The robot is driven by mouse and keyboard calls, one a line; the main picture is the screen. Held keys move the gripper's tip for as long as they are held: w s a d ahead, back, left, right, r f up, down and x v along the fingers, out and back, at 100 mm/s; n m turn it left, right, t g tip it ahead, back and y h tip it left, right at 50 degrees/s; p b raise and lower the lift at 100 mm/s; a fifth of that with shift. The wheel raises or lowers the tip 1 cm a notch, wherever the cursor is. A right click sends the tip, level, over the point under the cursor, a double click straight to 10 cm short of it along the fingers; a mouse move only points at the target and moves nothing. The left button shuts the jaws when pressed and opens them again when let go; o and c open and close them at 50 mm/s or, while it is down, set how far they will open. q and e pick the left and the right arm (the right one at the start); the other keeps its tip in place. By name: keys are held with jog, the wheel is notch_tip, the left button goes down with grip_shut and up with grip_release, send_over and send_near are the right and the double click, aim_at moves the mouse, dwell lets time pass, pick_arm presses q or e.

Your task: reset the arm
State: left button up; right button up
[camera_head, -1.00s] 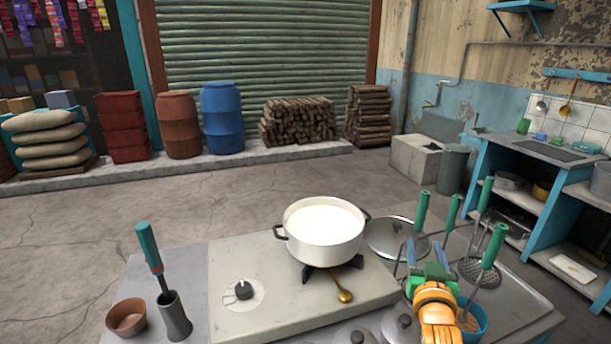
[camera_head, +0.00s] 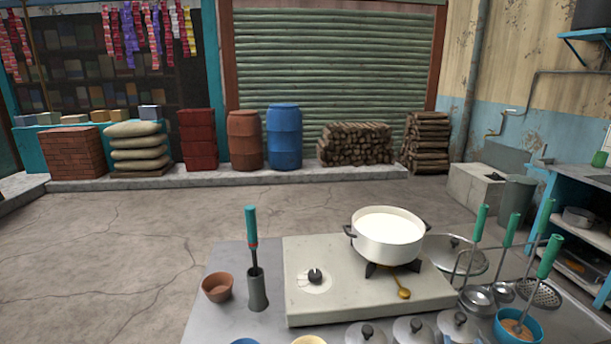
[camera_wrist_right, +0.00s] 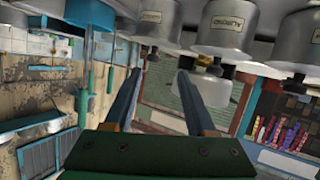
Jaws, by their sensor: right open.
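My right gripper (camera_wrist_right: 160,72) shows only in the right wrist view. Its two fingers stand apart with nothing between them. The view there looks upside down, with lidded metal jars along the top edge. No part of my right arm shows in the head view. My left gripper is in neither view.
Ladles and a skimmer (camera_head: 540,292) with green handles stand at the right of the counter, by a blue bowl (camera_head: 503,330). Lidded jars (camera_head: 413,331) line the front edge. A teal-handled tool stands in a grey holder (camera_head: 258,294) beside a brown bowl (camera_head: 217,288). The floor behind is clear.

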jog(key=s+a+f+n+g+y, duration=0.3)
jog(key=s+a+f+g, duration=0.3)
jog(key=s, duration=0.6)
jog(key=s+a+f+n+g+y, duration=0.2)
jog(key=s+a+f+g, duration=0.2)
jog(key=s+a+f, duration=0.55)
notch_tip(320, 180, down, 13)
jog(key=s+d, duration=0.2)
jog(key=s, duration=0.1)
jog(key=s+d+f+g, duration=0.2)
jog(key=s+f, duration=1)
jog(key=shift+s, duration=0.35)
